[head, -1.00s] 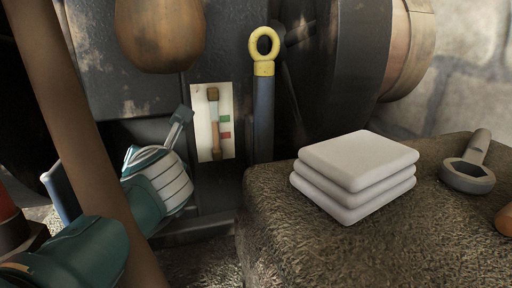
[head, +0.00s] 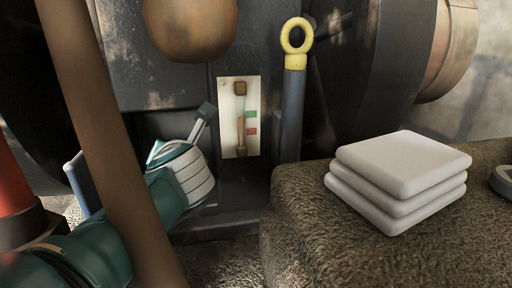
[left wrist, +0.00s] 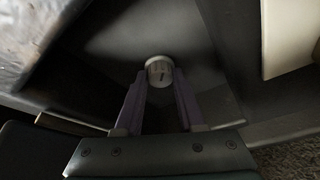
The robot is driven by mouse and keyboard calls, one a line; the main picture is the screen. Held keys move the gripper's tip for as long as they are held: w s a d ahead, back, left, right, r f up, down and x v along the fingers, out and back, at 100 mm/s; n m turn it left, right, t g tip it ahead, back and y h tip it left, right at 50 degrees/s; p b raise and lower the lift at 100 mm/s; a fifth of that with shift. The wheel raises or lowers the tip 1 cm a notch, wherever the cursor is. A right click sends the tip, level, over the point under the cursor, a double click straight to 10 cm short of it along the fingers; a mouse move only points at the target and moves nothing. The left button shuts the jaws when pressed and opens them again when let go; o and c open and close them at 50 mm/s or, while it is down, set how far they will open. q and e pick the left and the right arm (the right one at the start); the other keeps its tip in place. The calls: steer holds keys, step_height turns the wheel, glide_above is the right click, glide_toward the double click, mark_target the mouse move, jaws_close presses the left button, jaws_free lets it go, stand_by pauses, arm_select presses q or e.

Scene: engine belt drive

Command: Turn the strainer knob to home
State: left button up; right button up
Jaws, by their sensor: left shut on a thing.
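The strainer knob (left wrist: 159,70) is a small round pale knob with a dark mark on its face, seen in the left wrist view on a dark panel. My left gripper (left wrist: 160,76) is shut on it, one purple-grey finger on each side. In the head view my left gripper (head: 204,112) reaches up and right to the dark machine front, left of a white plate. The knob cannot be made out in the head view. My right gripper is not in view.
The white plate (head: 253,92) bears a brown-ended lever and green and red marks. A yellow ring handle (head: 296,37) stands right of it. A rounded brown body (head: 190,28) hangs above my gripper. Folded white cloths (head: 400,165) lie on the rough ledge (head: 300,235).

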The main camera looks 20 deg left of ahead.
arm_select(q)
jaws_close()
steer(key=shift+r+n+h+p, duration=0.1)
steer(key=shift+n+h+p, duration=0.4)
steer(key=shift+p, duration=0.15)
steer(key=o, duration=0.9)
jaws_free()
steer(key=shift+c, duration=0.2)
